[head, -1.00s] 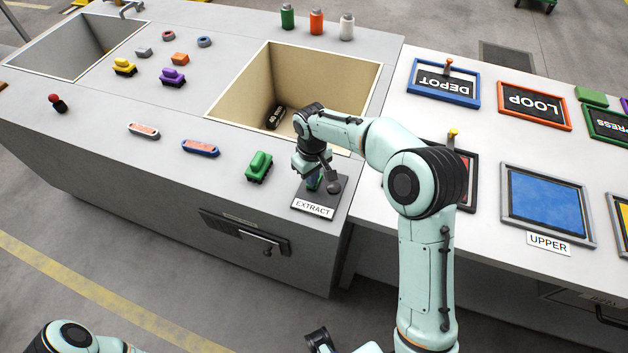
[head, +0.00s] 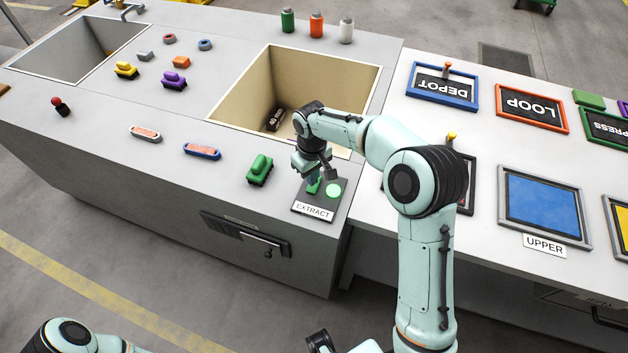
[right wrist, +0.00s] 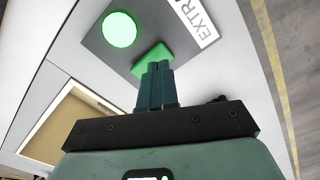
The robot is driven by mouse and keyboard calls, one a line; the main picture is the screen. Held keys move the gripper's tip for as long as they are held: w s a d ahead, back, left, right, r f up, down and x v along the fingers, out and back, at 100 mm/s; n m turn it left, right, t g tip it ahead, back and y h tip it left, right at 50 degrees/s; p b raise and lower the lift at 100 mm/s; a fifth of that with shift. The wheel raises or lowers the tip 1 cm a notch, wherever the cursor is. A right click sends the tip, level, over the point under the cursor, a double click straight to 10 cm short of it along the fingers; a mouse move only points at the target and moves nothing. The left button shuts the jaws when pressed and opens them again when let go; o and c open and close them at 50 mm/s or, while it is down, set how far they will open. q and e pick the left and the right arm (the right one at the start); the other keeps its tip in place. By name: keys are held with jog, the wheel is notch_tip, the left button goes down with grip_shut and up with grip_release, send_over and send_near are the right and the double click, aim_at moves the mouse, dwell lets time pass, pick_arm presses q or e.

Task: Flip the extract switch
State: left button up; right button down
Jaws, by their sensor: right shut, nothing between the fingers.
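The extract switch is a green rocker (head: 312,188) on a dark plate (head: 322,208) labelled EXTRACT, at the grey bench's front edge. A round lamp (head: 333,190) beside the switch glows bright green. My right gripper (head: 314,179) is shut and empty, pointing down at the switch and partly hiding it. In the right wrist view, the closed fingertips (right wrist: 158,66) are at the green rocker (right wrist: 152,58), apparently touching it. The lit lamp (right wrist: 119,30) shows there too.
A deep open bin (head: 352,82) lies behind the switch, with a dark railcar (head: 274,119) inside. A green railcar (head: 260,169) stands just left of the plate. Framed panels and the UPPER label (head: 544,245) are on the white table to the right.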

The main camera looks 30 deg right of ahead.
pick_arm(q)
jog(key=r, duration=0.1)
jog(key=w+r+p, duration=0.1)
jog(key=r+p, duration=0.1)
jog(key=shift+w+r, duration=0.1)
jog(key=shift+w, duration=0.2)
pick_arm(e)
notch_tip(320, 180, up, 4)
jog(key=shift+r, duration=0.2)
pick_arm(q)
jog(key=shift+s, duration=0.1)
pick_arm(e)
jog(key=shift+f, duration=0.1)
